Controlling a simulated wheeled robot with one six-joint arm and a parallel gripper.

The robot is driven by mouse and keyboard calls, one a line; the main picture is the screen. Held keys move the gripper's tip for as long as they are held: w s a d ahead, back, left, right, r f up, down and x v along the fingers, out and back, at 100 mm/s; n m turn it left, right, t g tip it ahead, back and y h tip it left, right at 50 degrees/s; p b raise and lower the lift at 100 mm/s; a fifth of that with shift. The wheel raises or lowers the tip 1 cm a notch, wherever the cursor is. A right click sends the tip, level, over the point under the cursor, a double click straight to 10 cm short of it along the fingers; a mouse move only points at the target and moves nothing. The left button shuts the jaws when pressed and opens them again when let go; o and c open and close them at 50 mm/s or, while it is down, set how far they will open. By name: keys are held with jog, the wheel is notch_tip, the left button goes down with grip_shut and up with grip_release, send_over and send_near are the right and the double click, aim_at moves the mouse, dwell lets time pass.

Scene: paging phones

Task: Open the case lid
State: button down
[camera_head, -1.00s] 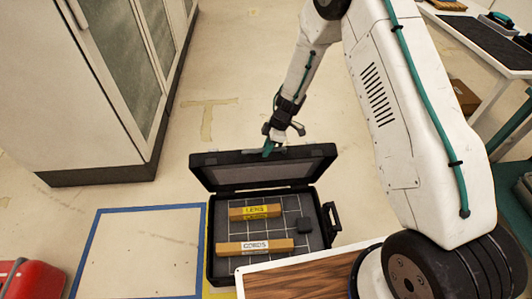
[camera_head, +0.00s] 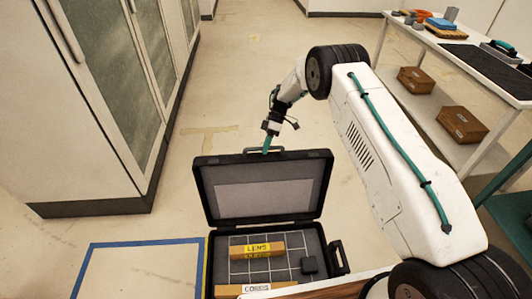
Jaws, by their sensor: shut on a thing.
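The black case (camera_head: 338,258) stands on the floor with its lid (camera_head: 211,206) raised and tilted back, its grey inner side facing me. The lid has a handle (camera_head: 282,150) at its top edge. My gripper (camera_head: 266,145) is at that edge, its green fingertips shut on the lid at the handle; the exact contact is small and partly hidden. Inside the case lie a wooden block labelled LENS (camera_head: 258,250), a second block labelled CORDS (camera_head: 256,288), cut off by the frame's bottom, and a small dark block (camera_head: 309,264), on a grid-lined grey base.
A blue-taped square (camera_head: 140,243) lies on the floor left of the case. Glass-door cabinets (camera_head: 112,100) stand at the left. A white workbench (camera_head: 455,62) with brown boxes (camera_head: 461,124) below is at the right. Floor behind the lid is open.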

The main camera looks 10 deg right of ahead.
jog(key=shift+w+a+f+g, duration=0.1)
jog(key=shift+w+a+g, duration=0.1)
jog(key=shift+w, duration=0.45)
jog(key=shift+w+a+f+g, duration=0.1)
jog(key=shift+w+g, duration=0.1)
jog(key=shift+w, duration=0.45)
jog(key=shift+d, duration=0.1)
jog(key=c, duration=1.4)
grip_release()
jog(key=shift+o, duration=0.2)
jog(key=shift+w+d, duration=0.1)
jog(key=v, duration=0.7)
jog(key=shift+w+d+r, duration=0.15)
jog(key=shift+r, duration=0.15)
